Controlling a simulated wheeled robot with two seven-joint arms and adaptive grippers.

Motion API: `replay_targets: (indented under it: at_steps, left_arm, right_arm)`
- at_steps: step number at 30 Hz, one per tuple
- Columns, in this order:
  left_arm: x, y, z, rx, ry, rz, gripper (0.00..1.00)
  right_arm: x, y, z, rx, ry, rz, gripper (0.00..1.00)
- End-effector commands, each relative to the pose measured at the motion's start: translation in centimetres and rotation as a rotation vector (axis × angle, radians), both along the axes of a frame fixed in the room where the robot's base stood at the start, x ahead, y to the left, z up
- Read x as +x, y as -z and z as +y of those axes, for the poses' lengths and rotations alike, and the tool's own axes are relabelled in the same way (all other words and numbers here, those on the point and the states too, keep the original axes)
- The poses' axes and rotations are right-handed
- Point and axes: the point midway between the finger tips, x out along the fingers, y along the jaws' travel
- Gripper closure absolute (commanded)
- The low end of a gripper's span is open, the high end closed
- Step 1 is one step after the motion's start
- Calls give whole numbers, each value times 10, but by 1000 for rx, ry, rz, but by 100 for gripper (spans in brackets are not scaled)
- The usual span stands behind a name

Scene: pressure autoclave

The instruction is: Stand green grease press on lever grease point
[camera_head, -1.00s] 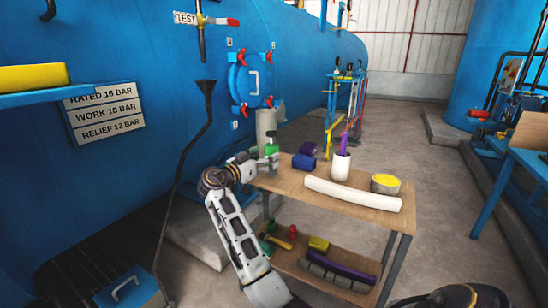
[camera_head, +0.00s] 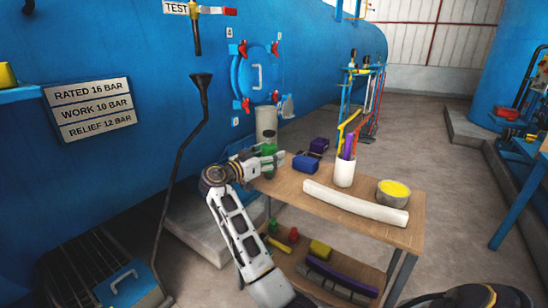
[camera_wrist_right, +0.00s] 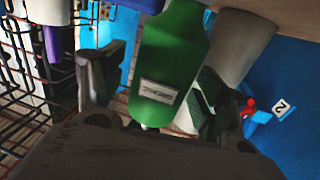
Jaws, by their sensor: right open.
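The green grease press (camera_head: 269,148) stands upright at the back left corner of the trolley top. My right gripper (camera_head: 273,160) is at that corner, in front of the press. In the right wrist view the green body of the press (camera_wrist_right: 168,60), with a pale label, shows between the two spread fingers of my right gripper (camera_wrist_right: 150,92). I cannot tell whether either finger touches it. Red levers (camera_head: 243,48) sit around the blue round hatch on the big tank; I cannot make out a grease point on them. My left gripper is out of view.
The wooden trolley top (camera_head: 385,236) holds a white roll (camera_head: 355,203), a white cup (camera_head: 345,173) of coloured sticks, a yellow-filled bowl (camera_head: 393,192) and blue and purple blocks. A dark funnel pipe (camera_head: 183,150) stands left of my arm. Floor right of the trolley is clear.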

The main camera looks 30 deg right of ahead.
Motion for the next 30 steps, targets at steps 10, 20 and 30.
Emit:
replay_targets:
  at_steps: [10,20,30]
  left_arm:
    - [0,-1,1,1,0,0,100]
    - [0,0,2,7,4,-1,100]
    - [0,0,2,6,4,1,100]
  right_arm:
    - [0,0,1,0,0,0,28]
    - [0,0,1,0,0,0,44]
    - [0,0,1,0,0,-1,88]
